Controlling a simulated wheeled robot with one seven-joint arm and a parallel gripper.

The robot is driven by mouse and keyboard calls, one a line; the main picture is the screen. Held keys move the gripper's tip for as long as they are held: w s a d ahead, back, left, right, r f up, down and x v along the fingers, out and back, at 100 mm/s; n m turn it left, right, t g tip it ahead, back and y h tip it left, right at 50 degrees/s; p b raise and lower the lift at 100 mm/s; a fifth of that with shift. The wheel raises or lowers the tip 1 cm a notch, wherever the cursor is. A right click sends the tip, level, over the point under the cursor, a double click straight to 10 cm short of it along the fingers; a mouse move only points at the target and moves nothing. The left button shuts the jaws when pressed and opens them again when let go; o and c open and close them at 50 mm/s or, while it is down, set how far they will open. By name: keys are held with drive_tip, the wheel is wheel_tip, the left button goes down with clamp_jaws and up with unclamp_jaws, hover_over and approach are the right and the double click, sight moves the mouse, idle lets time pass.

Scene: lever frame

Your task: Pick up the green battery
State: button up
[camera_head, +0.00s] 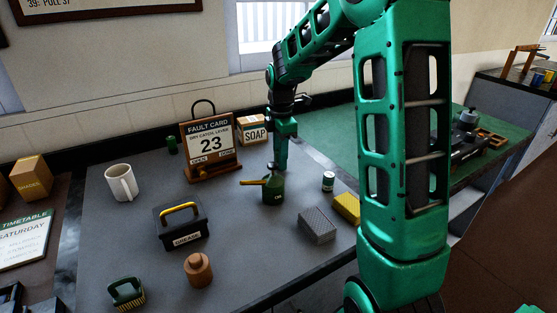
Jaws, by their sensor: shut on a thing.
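My gripper (281,162) points down over the back middle of the grey table, its fingertips just above or behind a dark green oil can (273,191) with an orange spout. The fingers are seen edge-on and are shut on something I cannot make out. I cannot tell whether they touch the oil can. No clearly readable battery shows. A small dark green cylinder (172,145) stands at the back left, left of the fault card. A small white and green cylinder (328,181) stands to the right of the oil can.
The fault card (211,141) and a soap box (253,130) stand at the back. A white mug (122,182), a grease box (181,223), a brown jar (198,270) and a brush (127,292) are left. A grey block (317,225) and a yellow block (346,207) are right.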

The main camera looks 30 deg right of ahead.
drive_tip(key=shift+r, duration=0.55)
drive_tip(key=r, duration=0.1)
drive_tip(key=a+r, duration=0.1)
drive_tip(key=r, duration=0.1)
drive_tip(key=shift+r, duration=0.25)
drive_tip(key=s+a+r, duration=0.1)
drive_tip(key=a+r, duration=0.5)
drive_tip(key=a, duration=0.4)
drive_tip(key=shift+a+r, duration=0.2)
drive_tip(key=shift+a, duration=0.15)
